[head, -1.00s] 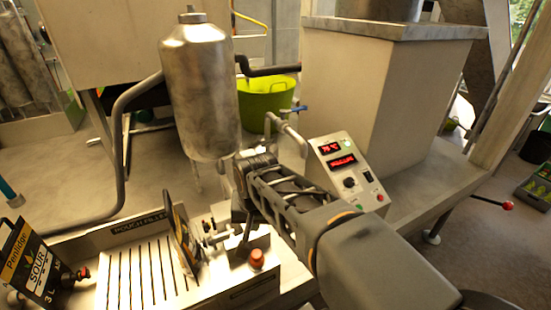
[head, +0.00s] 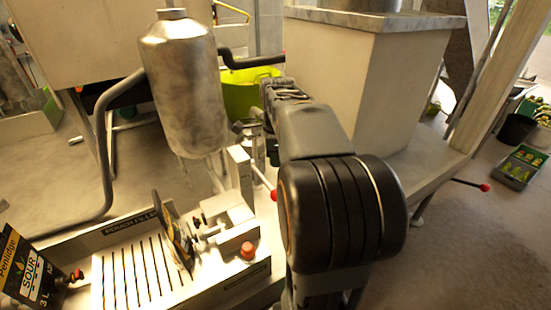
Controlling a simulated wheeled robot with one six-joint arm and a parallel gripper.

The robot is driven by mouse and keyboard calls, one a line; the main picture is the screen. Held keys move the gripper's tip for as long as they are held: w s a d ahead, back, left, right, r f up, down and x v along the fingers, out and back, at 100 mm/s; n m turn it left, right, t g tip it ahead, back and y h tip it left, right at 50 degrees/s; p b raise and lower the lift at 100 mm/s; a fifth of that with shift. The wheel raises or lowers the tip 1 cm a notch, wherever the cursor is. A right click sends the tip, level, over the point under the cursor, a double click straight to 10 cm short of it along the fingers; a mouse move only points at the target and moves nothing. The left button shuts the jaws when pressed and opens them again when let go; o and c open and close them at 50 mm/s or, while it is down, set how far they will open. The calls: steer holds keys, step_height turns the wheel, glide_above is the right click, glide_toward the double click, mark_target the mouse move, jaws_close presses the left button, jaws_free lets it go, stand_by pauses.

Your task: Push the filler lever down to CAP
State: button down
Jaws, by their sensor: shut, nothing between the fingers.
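The pouch filler (head: 130,228) stands at lower left with a slotted tray. A lever with a red ball knob (head: 273,195) slants down to the right from the grey upright block beside the filler head. A dark pouch (head: 173,236) stands at the clamp end of the tray. My arm rises in front, right of the lever. My gripper (head: 243,127) is small and partly hidden at the arm's far end, above the lever and right of the steel tank. It looks shut and empty, apart from the knob. No CAP marking is readable.
A steel tank (head: 186,85) hangs over the filler. A red button (head: 248,250) sits at the filler's front right. A Penlidge SOUR pouch (head: 28,268) is at the left. A green tub (head: 240,92) stands behind. Another red-knobbed lever (head: 485,187) sticks out at the right.

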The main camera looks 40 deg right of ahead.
mark_target(275, 197)
steer(key=shift+f+b, duration=5.15)
steer(key=shift+f, duration=0.7)
steer(key=shift+w+f+b, duration=0.2)
steer(key=shift+f+b, duration=0.25)
steer(key=shift+f, duration=0.35)
steer(key=shift+w+f+b, duration=0.25)
steer(key=shift+f+b, duration=0.15)
steer(key=shift+f, duration=0.4)
steer(key=shift+w+f+b, duration=0.2)
steer(key=shift+f+b, duration=0.25)
steer(key=shift+f, duration=0.35)
steer(key=shift+r, duration=0.2)
step_height(275, 197, up, 10)
steer(key=p, duration=0.9)
